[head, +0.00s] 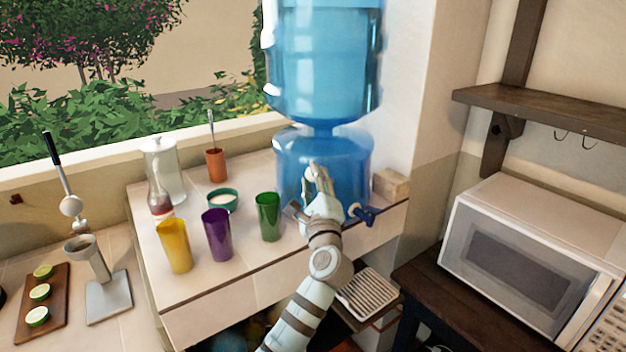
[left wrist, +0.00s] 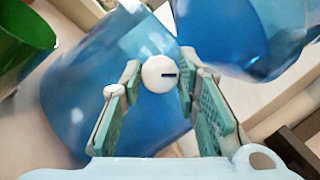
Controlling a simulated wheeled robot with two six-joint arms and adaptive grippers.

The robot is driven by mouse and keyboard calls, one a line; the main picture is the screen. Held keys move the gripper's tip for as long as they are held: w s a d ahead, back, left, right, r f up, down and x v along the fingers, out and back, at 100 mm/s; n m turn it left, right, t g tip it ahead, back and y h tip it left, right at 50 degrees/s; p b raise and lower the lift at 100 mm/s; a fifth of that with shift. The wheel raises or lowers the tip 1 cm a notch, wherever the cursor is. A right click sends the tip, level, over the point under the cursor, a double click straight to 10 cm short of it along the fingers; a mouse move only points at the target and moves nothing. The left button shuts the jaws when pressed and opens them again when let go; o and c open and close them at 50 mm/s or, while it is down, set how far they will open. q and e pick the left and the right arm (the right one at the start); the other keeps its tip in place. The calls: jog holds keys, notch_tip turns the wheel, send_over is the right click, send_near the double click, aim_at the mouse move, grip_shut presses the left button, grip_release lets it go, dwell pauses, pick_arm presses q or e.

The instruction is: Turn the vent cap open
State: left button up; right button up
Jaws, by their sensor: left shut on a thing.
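The vent cap (left wrist: 157,74) is a round white knob with a short dark slot on its face, lying roughly level in the left wrist view. It sits on the lower blue bottle (left wrist: 95,100) of the water dispenser, which also shows in the head view (head: 345,165). My left gripper (head: 315,178) is at the front of this bottle. In the left wrist view its two green-padded fingers (left wrist: 160,88) stand either side of the cap, shut on it. In the head view the cap is hidden by the gripper. My right gripper is not in view.
A green cup (head: 268,217), a purple cup (head: 217,235) and a yellow cup (head: 174,246) stand left of my gripper. A blue tap (head: 364,213) is just right of it. A slotted drip tray (head: 369,295) is below. A microwave (head: 530,260) stands at right.

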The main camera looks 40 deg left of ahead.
pick_arm(q)
jog(key=shift+r+n+g+h+p, duration=0.1)
jog(key=shift+n+g+h+p, duration=0.15)
jog(key=shift+n+g+p, duration=0.9)
jog(key=shift+n+h+p, duration=0.2)
jog(key=shift+n+p, duration=0.3)
jog(key=shift+n, duration=1.55)
jog(key=shift+r+n+g+h+p, duration=0.1)
jog(key=shift+n+g+h+p, duration=0.15)
jog(key=shift+n+g+p, duration=0.9)
jog(key=shift+f+n+t+b, duration=0.1)
jog(key=shift+n+t+b, duration=0.2)
jog(key=shift+n+t, duration=0.25)
jog(key=o, duration=1.1)
jog(key=shift+o, duration=0.2)
